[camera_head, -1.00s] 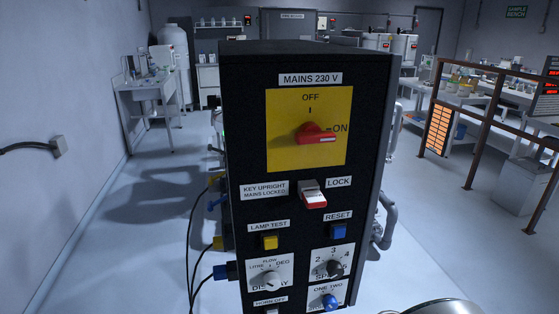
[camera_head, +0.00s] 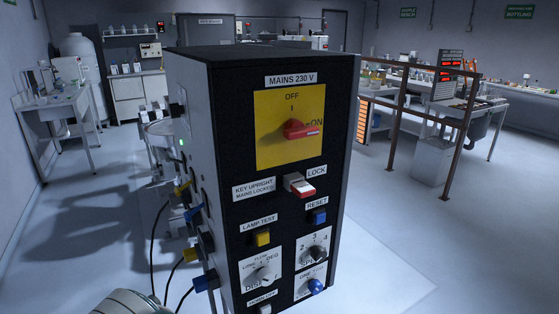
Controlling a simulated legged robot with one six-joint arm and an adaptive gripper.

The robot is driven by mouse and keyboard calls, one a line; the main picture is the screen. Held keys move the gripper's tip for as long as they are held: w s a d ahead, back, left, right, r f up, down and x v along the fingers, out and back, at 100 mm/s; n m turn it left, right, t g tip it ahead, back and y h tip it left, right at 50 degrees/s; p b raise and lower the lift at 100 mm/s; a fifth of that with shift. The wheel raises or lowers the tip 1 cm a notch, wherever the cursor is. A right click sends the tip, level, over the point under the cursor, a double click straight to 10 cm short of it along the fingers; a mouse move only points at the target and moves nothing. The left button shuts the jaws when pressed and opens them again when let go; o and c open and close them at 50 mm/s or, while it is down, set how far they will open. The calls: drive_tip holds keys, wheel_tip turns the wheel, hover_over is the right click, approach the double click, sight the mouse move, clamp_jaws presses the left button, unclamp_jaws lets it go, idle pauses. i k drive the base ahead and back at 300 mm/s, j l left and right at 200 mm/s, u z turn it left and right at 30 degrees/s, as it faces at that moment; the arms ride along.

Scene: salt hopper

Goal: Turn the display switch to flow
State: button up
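The display switch (camera_head: 263,275) is a grey knob on a white plate, low on the left of the black control cabinet's front (camera_head: 222,130). Its plate carries the labels LITRE, FLOW and DEG around the top and DISPLAY below. The knob is too small to tell surely which label it points at. My gripper is not in view. A pale rounded part at the bottom left edge appears to be part of my arm, well left of the switch and apart from it.
Beside the switch are the speed knob (camera_head: 314,255), blue one-two knob (camera_head: 316,286) and yellow lamp test button (camera_head: 262,237). Above are the key lock (camera_head: 299,185) and red mains switch (camera_head: 300,130). Cables and plugs (camera_head: 206,281) stick out on the cabinet's left.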

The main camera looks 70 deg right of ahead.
sight(266, 277)
drive_tip(key=z, duration=2.1)
drive_tip(key=k+l+u, duration=0.15)
drive_tip(key=k+l, duration=0.25)
drive_tip(key=l, duration=0.2)
drive_tip(key=k+l+u, duration=0.15)
drive_tip(key=k+l, duration=0.3)
drive_tip(key=l, duration=0.1)
